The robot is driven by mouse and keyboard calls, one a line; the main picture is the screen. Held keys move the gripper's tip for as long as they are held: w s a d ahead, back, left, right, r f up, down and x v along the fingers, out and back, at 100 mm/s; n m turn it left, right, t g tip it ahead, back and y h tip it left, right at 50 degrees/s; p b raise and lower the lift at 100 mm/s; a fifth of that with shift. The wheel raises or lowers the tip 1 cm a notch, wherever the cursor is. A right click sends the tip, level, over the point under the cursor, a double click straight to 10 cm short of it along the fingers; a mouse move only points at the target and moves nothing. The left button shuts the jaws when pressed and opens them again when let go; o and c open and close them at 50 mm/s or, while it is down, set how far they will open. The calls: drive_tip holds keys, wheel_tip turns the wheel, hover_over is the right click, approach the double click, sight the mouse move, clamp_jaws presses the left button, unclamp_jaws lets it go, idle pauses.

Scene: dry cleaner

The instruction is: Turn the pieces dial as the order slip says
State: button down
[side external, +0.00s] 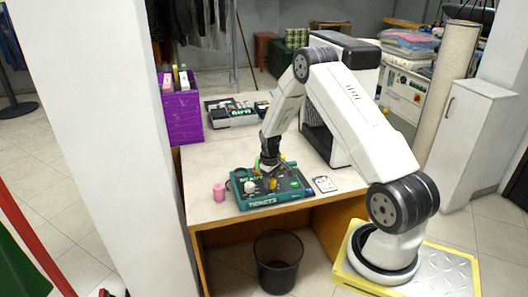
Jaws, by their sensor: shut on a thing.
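A dark green ticket machine (285,197) marked "TICKETS" lies on the front of the counter. Its top carries small controls, among them a white knob (251,186) at the left and a yellow part (272,184) near the middle. My gripper (269,174) points down over the middle of the machine, shut on a knob there. The fingers hide most of that knob, and its pointer and markings are too small to read. A white slip (325,184) with dark print lies right of the machine; its text is not legible.
A pink spool (219,192) stands just left of the machine. A purple box (182,116) with bottles and a grey device (232,114) are farther back.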

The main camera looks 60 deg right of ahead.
idle(0.3)
drive_tip(key=shift+c, duration=1)
unclamp_jaws()
drive_tip(key=shift+a+r, duration=0.15)
drive_tip(key=shift+r, duration=3.75)
drive_tip(key=shift+w+a, duration=0.1)
drive_tip(key=shift+a+r, duration=0.25)
drive_tip(key=shift+a, duration=0.1)
drive_tip(key=s+a+r+n+t, duration=0.1)
drive_tip(key=a+r, duration=0.2)
drive_tip(key=a, duration=0.5)
drive_tip(key=a+r, duration=0.3)
drive_tip(key=a, duration=0.5)
drive_tip(key=s+a+r+n+t, duration=0.1)
drive_tip(key=s+a+r, duration=0.2)
drive_tip(key=s+a, duration=0.7)
drive_tip(key=shift+a+t, duration=0.3)
drive_tip(key=shift+a, duration=0.8)
